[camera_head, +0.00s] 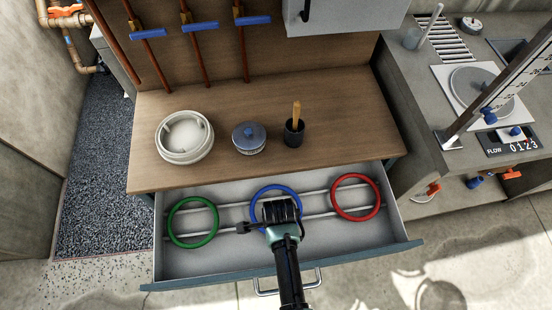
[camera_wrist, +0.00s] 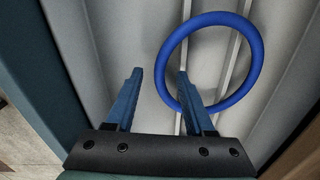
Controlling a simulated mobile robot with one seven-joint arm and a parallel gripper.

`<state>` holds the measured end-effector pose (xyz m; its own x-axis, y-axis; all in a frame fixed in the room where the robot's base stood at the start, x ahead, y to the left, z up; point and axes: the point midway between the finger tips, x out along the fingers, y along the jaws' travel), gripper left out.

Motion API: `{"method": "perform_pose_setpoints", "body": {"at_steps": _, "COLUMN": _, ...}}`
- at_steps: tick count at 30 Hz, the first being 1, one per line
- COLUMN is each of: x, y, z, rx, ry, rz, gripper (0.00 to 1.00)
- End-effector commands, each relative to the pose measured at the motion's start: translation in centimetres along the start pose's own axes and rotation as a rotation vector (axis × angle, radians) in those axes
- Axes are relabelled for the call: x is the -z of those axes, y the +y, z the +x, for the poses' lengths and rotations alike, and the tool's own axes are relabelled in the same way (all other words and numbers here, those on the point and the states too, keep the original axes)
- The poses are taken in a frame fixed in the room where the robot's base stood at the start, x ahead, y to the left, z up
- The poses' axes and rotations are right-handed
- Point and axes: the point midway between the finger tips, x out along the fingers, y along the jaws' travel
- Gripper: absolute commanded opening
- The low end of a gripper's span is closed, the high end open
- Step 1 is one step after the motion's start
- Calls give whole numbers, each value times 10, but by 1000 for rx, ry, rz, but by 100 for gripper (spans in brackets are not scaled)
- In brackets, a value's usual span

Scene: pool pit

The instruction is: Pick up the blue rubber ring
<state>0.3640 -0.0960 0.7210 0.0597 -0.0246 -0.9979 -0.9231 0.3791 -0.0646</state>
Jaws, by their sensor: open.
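The blue rubber ring (camera_head: 276,188) lies in the open drawer, between the green and red rings, across two thin rails. In the head view my gripper and wrist hide its lower part. In the wrist view the blue ring (camera_wrist: 253,45) is at the upper right. The right finger overlaps the ring's lower left side in the picture. The left finger is outside the ring, to its left. I cannot tell whether a finger touches the ring.
A green ring (camera_head: 171,224) lies left and a red ring (camera_head: 378,197) right in the drawer (camera_head: 220,264). The drawer walls surround them.

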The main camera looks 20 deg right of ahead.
Motion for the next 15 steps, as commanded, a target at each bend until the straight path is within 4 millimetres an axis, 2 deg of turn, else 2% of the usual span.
{"method": "perform_pose_setpoints", "body": {"at_steps": 3, "x": 0, "y": 0, "z": 7, "rx": 0, "ry": 0, "rz": 0, "gripper": 53}}
{"method": "perform_pose_setpoints", "body": {"at_steps": 10, "x": 0, "y": 0, "z": 7, "rx": 1, "ry": 0, "rz": 0, "gripper": 52}}
{"method": "perform_pose_setpoints", "body": {"at_steps": 15, "x": 0, "y": 0, "z": 7, "rx": 1, "ry": 0, "rz": 0, "gripper": 21}}
